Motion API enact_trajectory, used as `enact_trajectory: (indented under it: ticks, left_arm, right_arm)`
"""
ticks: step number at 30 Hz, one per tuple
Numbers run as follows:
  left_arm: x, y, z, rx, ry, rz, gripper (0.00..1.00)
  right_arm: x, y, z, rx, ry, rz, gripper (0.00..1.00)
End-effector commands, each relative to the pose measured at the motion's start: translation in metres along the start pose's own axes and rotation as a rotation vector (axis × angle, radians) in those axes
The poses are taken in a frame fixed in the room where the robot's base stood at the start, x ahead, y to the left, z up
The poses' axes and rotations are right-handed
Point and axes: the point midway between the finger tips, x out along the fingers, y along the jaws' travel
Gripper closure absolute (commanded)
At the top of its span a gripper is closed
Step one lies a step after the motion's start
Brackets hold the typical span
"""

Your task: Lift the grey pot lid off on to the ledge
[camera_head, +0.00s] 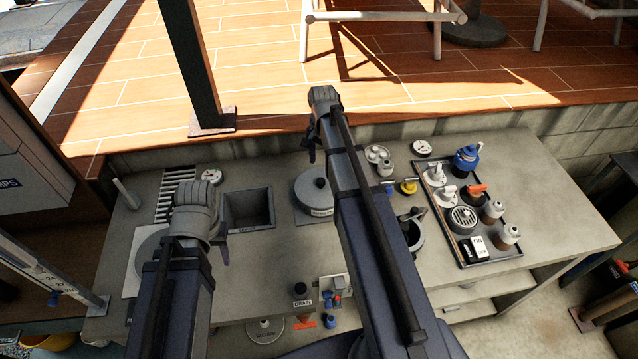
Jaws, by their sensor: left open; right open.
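A round dark grey pot (312,209) stands on the bench with a grey lid (306,184) on it; the lid has a black knob (320,183). A label shows on the pot's front. My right gripper (311,150) is open and empty, beyond the pot near the wall; its arm passes just right of the pot. My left gripper (222,256) is open and empty, low over the bench left of the pot, by the sink's front left corner. Its fingers are small and partly hidden by the wrist. The raised tiled deck edge (265,124) runs behind the bench.
A dark sink (248,208) lies left of the pot. A black tray (506,252) with several valves and fittings stands at the right. A grey disc (150,252) lies partly behind my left arm. A post (190,60) rises from the deck. The bench's right end is clear.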

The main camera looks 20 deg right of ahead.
Motion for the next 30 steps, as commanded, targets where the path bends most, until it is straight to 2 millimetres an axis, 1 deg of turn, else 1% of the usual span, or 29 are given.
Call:
enact_trajectory:
  ticks: [9,16,20,30]
  left_arm:
    - [0.026,0.002,-0.002,0.005,0.000,-0.001,0.50]
    - [0.027,0.002,-0.002,0.006,0.000,-0.001,0.50]
    - [0.035,0.003,-0.002,0.006,0.000,-0.001,0.50]
    - [0.075,0.007,-0.004,0.004,0.000,-0.001,0.50]
  right_arm:
    - [0.026,0.000,0.001,-0.002,0.000,0.000,0.28]
    - [0.027,0.000,0.001,-0.002,0.000,0.000,0.28]
    - [0.035,-0.001,0.002,-0.003,0.000,0.000,0.28]
    - [0.076,-0.001,0.004,-0.002,0.000,0.000,0.28]
